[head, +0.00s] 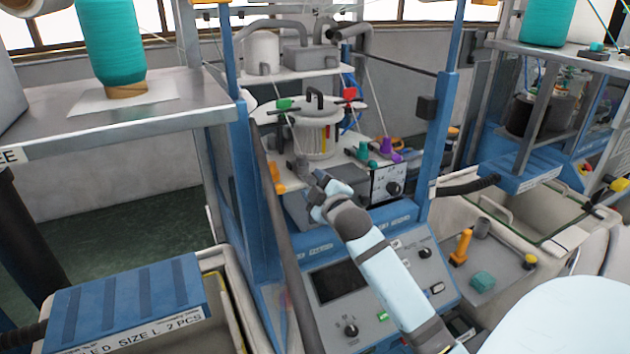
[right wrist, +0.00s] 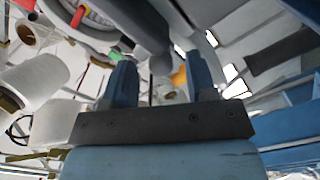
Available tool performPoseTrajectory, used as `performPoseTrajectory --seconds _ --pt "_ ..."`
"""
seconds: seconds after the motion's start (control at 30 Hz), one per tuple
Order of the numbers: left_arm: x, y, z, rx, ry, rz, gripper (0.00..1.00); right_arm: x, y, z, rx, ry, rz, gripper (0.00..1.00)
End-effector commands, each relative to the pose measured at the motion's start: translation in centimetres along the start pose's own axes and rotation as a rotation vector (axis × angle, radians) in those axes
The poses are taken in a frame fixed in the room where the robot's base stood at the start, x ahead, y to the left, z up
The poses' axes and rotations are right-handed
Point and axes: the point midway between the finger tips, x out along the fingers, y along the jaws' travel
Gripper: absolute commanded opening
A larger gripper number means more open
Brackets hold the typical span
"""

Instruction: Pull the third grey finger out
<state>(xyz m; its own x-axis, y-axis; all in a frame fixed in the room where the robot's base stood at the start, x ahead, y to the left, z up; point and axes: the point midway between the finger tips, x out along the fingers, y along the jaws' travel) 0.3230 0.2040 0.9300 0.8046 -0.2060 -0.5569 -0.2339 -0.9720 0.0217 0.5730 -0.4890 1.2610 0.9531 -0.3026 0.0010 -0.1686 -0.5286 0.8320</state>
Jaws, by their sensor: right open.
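In the head view, my right gripper (head: 322,186) is in front of the knitting machine's white slotted cylinder (head: 315,138), over the blue control cabinet. In the right wrist view, its two blue fingers stand apart with a gap between them (right wrist: 160,78). A grey rounded piece (right wrist: 145,25) shows beyond the fingers there. A grey finger-like piece (head: 301,166) stands just beyond the gripper in the head view. I cannot tell which grey finger is the third, or whether the gripper touches one. My left gripper is not in view.
A green-ended lever (head: 284,104) and a red piece (head: 350,94) sit at the cylinder's top. An orange piece (head: 276,177) and purple knob (head: 386,148) flank it. Blue posts (head: 437,150) frame the machine. A teal yarn cone (head: 112,45) stands on the left shelf.

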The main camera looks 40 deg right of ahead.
Motion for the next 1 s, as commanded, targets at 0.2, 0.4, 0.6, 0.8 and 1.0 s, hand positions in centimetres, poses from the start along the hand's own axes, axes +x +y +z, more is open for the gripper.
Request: performPoseTrajectory --seconds 0.2,0.4,0.6,0.8,1.0 --pt "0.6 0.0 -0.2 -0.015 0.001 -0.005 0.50 0.7 0.0 0.0 0.000 0.000 0.000 0.52" --pt "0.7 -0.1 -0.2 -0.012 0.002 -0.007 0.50 0.7 0.0 0.0 0.000 0.000 0.000 0.45" --pt "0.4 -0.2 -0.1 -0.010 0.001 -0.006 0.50 0.7 0.0 0.0 0.001 0.000 -0.001 0.00" --pt "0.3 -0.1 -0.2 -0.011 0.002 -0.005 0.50 0.2 -0.1 0.1 0.000 -0.001 -0.001 0.00" --pt "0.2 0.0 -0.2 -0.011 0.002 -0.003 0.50 -2.3 -0.1 0.1 0.000 -0.001 -0.003 0.00"
